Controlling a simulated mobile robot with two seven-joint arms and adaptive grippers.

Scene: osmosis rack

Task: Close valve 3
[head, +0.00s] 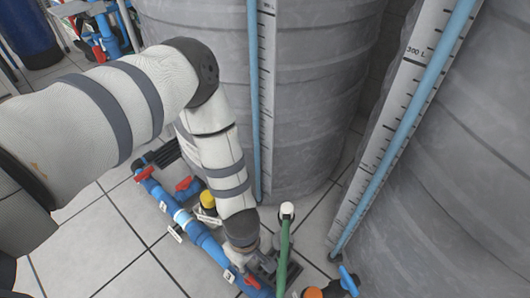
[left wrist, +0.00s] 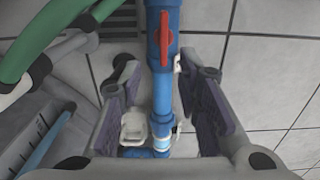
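Blue pipework (head: 204,238) with red valve handles runs along the floor. One red handle (head: 183,184) is at the middle left, another red handle (head: 143,174) farther back, and a third red handle (head: 250,283) is beside my left gripper (head: 256,262). A red handle (left wrist: 164,38) lies along that pipe, beyond the fingertips. My right gripper is out of view.
Large grey tanks (head: 310,90) stand behind, with a scale strip (head: 400,90) and blue tubes. A green pipe (head: 284,250) with a white cap rises right of my gripper. A yellow-topped part (head: 207,199) is close to my forearm. Tiled floor (head: 110,250) is clear at left.

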